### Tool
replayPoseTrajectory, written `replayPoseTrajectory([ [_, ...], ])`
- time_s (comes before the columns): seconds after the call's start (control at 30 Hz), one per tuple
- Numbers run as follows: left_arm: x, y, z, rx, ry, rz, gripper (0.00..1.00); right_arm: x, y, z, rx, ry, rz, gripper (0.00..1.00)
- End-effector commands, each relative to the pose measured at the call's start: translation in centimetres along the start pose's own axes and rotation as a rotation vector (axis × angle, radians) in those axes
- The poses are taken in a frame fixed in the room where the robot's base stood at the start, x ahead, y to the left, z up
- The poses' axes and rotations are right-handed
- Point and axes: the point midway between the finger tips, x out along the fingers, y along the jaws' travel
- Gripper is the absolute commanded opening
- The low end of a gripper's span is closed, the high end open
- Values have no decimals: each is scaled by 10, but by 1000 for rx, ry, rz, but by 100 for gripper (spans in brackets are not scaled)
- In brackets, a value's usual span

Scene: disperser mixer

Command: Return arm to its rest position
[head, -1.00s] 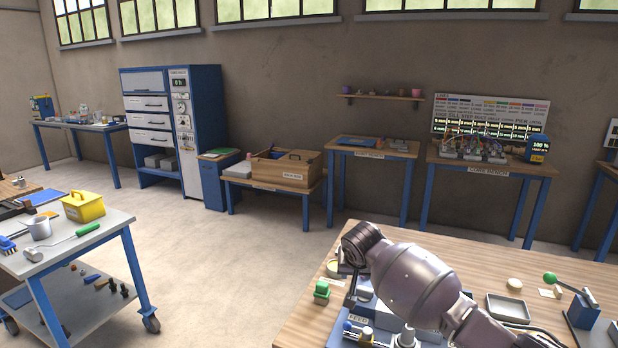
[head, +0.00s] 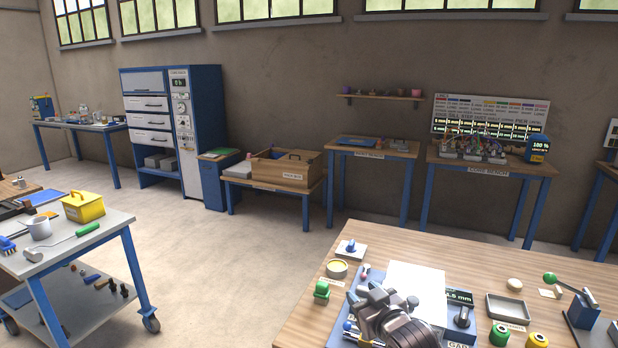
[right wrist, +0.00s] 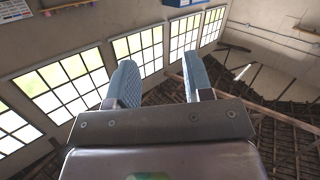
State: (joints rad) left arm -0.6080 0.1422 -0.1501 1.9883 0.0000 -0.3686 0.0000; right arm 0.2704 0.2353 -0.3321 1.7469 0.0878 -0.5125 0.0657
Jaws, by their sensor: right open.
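My right gripper (head: 372,294) shows at the bottom of the head view, low over the near wooden bench (head: 310,318). It is in front of a blue and grey machine (head: 462,330) with a small display. In the right wrist view its two blue-grey fingers (right wrist: 160,85) stand apart with nothing between them. That view faces the windows and the roof, so the gripper points upward. My left gripper is not in view. My right forearm no longer spans the bench; part of the machine is hidden behind the gripper.
A cart (head: 100,240) with a yellow box (head: 83,207) stands left. Open floor lies between.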

Motion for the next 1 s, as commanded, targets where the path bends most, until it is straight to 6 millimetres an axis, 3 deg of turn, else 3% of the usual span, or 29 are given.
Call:
replayPoseTrajectory([
  [0.5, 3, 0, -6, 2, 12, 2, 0, -163, 24, 142, 80, -106, 201, 47],
  [0.8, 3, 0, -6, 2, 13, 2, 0, -267, 12, 236, 163, -325, 280, 47],
  [1.0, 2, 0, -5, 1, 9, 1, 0, -302, -1, 265, 188, -405, 290, 47],
])
